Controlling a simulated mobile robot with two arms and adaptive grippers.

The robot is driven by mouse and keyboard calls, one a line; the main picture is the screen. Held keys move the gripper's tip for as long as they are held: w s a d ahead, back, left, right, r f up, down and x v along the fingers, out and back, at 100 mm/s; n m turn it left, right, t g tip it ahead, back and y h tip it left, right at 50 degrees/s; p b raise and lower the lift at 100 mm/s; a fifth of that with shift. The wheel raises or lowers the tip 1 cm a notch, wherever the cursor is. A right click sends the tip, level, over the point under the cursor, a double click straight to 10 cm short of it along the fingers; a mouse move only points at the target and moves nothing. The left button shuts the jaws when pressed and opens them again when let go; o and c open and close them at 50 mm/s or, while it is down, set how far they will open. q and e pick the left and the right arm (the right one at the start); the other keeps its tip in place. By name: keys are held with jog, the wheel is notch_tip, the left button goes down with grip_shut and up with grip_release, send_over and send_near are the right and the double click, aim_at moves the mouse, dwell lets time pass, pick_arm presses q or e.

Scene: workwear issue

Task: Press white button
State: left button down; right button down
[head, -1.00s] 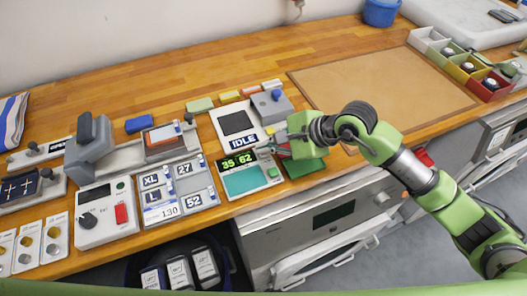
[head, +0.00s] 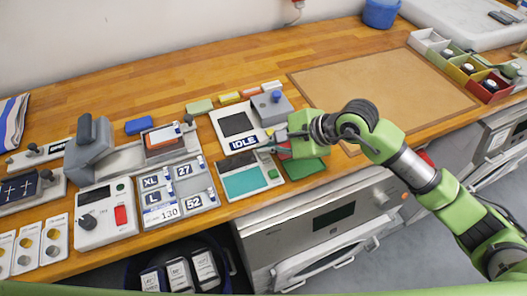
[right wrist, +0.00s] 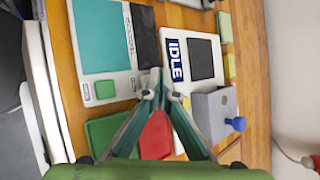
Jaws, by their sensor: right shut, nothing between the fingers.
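My right gripper (head: 263,150) is shut and empty. Its fingertips, also in the right wrist view (right wrist: 152,84), are at the gap between the teal-screen unit (head: 277,181) and the IDLE unit (head: 220,118). I cannot tell whether they touch either. The teal-screen unit has a dark display (head: 239,162), a row of small marks or keys and a green button (right wrist: 104,89). The IDLE unit shows a dark square panel (right wrist: 201,59) and its IDLE label (right wrist: 175,60). I cannot single out a white button; the fingertips may cover it. My left gripper is not in view.
A green pad (head: 303,168) and a red pad (right wrist: 157,138) lie under the right gripper. A grey block with a blue knob (head: 272,106) stands behind. At left are a size-tag tray (head: 180,208) and a red-switch unit (head: 105,228). A brown mat (head: 385,85) is clear.

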aim_at(266, 155)
jog(key=shift+r, duration=0.3)
jog(key=shift+r+p, duration=1.05)
jog(key=shift+r, duration=1.45)
